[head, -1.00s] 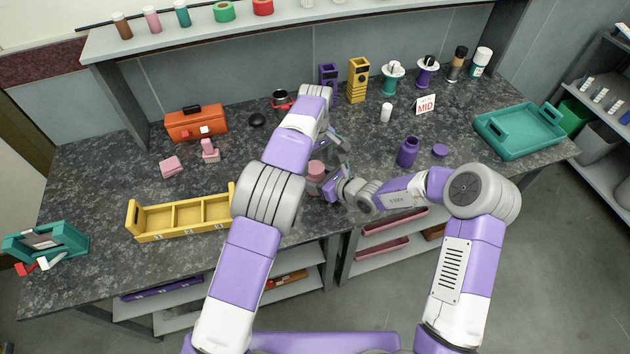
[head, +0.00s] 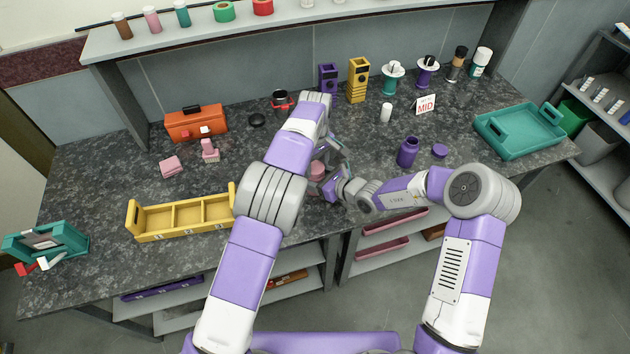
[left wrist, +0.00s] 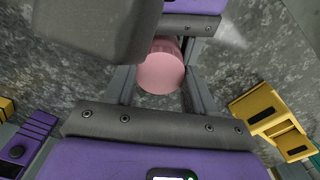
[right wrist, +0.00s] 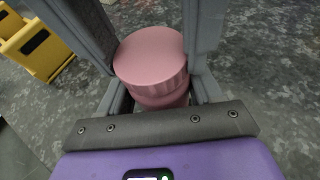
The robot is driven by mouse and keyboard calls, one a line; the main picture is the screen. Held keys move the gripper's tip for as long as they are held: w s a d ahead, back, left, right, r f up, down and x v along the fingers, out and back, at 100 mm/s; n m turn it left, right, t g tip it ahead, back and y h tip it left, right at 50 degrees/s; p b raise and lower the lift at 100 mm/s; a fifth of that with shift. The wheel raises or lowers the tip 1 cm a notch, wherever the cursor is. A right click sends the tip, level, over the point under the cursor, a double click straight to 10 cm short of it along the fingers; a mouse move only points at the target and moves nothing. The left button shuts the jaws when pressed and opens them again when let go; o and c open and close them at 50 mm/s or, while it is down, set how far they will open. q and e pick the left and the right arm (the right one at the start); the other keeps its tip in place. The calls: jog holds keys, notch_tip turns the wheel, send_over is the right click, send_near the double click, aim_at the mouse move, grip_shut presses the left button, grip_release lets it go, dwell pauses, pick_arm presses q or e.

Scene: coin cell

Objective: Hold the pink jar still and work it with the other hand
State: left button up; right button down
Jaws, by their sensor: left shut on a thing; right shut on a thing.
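The pink jar (head: 317,171) stands near the front edge of the counter, partly hidden by my arms in the head view. Its round pink lid (right wrist: 150,55) sits on the body (right wrist: 165,98), with ridges around the lid's side. My left gripper (head: 328,160) comes down from behind and above and is shut on the jar; its fingers flank the pink top (left wrist: 161,68) in the left wrist view. My right gripper (head: 326,184) reaches in low from the right and is shut on the jar. The exact finger contact heights are hard to tell.
A yellow divided tray (head: 185,220) lies left of the jar. A purple bottle (head: 407,152) and purple cap (head: 439,151) stand to the right, near the MID sign (head: 425,105). A teal tray (head: 520,130) is at far right. The two grippers are very close together.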

pick_arm(q)
jog(key=o, duration=1.2)
jog(key=shift+o, duration=0.2)
jog(key=shift+r, duration=0.1)
notch_tip(320, 180, up, 12)
pick_arm(e)
jog(key=shift+c, duration=0.6)
grip_release()
jog(key=shift+d, duration=0.1)
jog(key=p+v, duration=0.1)
jog(key=v, duration=0.6)
jog(key=shift+s+d+r, duration=0.1)
jog(key=shift+s+r, duration=0.05)
jog(key=shift+s, duration=0.05)
pick_arm(q)
jog(key=shift+r, duration=0.65)
jog(key=shift+p, duration=0.3)
